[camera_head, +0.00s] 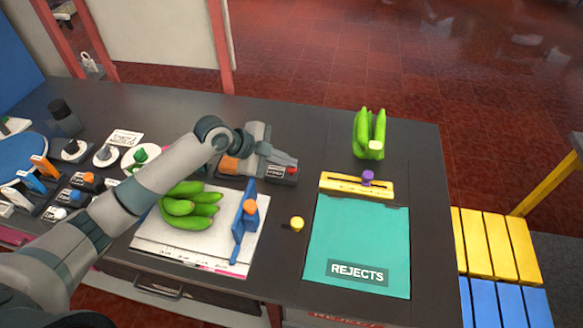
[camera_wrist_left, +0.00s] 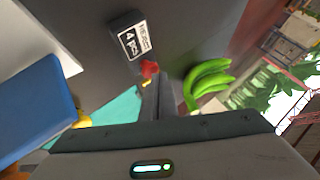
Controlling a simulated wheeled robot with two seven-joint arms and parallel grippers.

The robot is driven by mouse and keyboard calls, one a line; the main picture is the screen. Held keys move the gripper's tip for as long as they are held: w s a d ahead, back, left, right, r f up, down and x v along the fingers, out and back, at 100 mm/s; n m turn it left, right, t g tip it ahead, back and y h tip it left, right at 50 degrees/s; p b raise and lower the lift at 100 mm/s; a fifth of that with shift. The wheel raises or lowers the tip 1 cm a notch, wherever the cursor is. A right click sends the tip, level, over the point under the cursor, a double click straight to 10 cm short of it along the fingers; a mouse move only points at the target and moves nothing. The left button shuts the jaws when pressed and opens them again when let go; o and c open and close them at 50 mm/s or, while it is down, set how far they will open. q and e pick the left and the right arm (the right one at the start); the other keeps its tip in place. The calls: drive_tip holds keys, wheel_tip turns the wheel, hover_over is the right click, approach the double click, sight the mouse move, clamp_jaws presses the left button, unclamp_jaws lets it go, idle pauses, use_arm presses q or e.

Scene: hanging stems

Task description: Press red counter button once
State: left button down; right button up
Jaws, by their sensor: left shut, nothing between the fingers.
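The red counter button (camera_head: 292,170) sits at the right end of a small dark box with a white label (camera_head: 276,172) on the dark counter. In the left wrist view the red button (camera_wrist_left: 149,68) is just beyond the fingertips, beside the label reading "4 pcs" (camera_wrist_left: 134,40). My left gripper (camera_head: 296,161) is shut and empty, its fingertips close to the button. I cannot tell whether they touch it. In the wrist view the closed fingers (camera_wrist_left: 157,92) point toward the button. My right gripper is not in view.
Green bananas (camera_head: 190,205) lie on a white board below my left arm, beside a blue tool (camera_head: 243,225). A teal "REJECTS" mat (camera_head: 358,240) with a yellow bar (camera_head: 345,184) is right. More bananas (camera_head: 369,135) stand behind it. A yellow knob (camera_head: 297,223) is near the mat.

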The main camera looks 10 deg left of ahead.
use_arm(q)
drive_tip(key=shift+f, duration=0.45)
idle(0.3)
drive_tip(key=shift+s+f+b, duration=0.3)
drive_tip(key=shift+f+b, duration=0.1)
drive_tip(key=shift+f, duration=0.1)
idle(0.5)
drive_tip(key=shift+r, duration=0.1)
drive_tip(key=shift+w+r+p, duration=0.15)
drive_tip(key=shift+r+p, duration=0.35)
drive_tip(key=shift+p, duration=0.1)
drive_tip(key=shift+r, duration=0.5)
drive_tip(key=shift+w, duration=0.1)
drive_tip(key=shift+r+p, duration=0.2)
drive_tip(key=shift+p, duration=0.1)
drive_tip(key=shift+r+p, duration=1.85)
drive_tip(key=shift+r, duration=0.6)
